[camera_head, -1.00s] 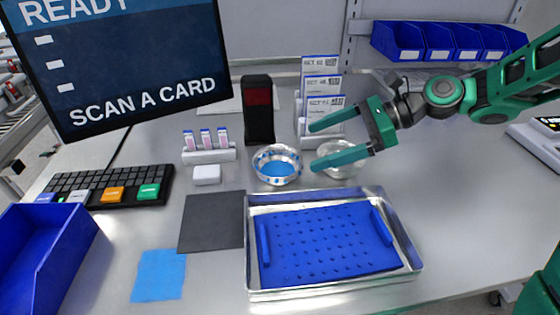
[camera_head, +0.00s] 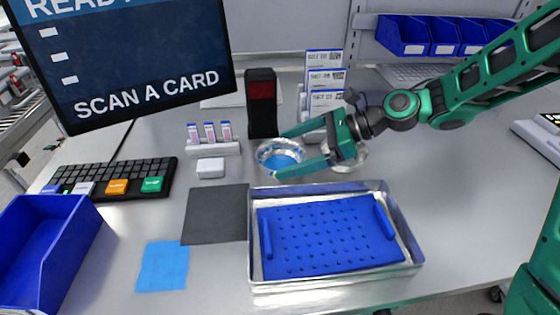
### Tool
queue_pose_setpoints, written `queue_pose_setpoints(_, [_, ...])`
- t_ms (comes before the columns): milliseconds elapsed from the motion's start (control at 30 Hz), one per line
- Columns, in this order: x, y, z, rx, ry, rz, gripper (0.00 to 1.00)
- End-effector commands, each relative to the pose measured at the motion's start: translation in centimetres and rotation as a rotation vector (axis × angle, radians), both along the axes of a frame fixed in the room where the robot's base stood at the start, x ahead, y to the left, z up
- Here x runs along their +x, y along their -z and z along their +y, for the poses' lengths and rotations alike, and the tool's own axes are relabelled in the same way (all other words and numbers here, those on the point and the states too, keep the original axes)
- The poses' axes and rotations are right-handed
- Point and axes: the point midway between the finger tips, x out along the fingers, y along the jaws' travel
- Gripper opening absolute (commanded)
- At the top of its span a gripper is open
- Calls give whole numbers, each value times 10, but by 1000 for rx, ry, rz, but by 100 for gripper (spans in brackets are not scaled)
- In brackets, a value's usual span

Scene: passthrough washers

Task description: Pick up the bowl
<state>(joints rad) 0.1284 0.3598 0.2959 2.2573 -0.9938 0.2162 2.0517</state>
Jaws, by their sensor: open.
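A shiny metal bowl (camera_head: 268,148) with a blue inside stands on the grey worktop behind the metal tray. My gripper (camera_head: 282,155) is open, its two green fingers pointing left. In the picture one fingertip is at the bowl's far side and the other at its near side, so the bowl shows between them. I cannot tell whether the fingers touch it or are above it. A second clear or silvery dish (camera_head: 358,160) stands to the right, mostly hidden behind my gripper.
A metal tray (camera_head: 419,255) holding a blue perforated mat lies in front. A black box with a red panel (camera_head: 262,103), a vial rack (camera_head: 213,149) and card holders (camera_head: 325,75) stand behind. A dark mat (camera_head: 216,214) lies left. The worktop at right is clear.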

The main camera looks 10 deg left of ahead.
Motion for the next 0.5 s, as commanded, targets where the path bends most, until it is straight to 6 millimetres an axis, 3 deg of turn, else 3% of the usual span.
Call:
queue_pose_setpoints(67, [0,0,0,0,0,0,100])
queue_pose_setpoints(200, [0,0,0,0,0,0,69])
queue_pose_setpoints(500, [0,-1,0,0,0,-1,67])
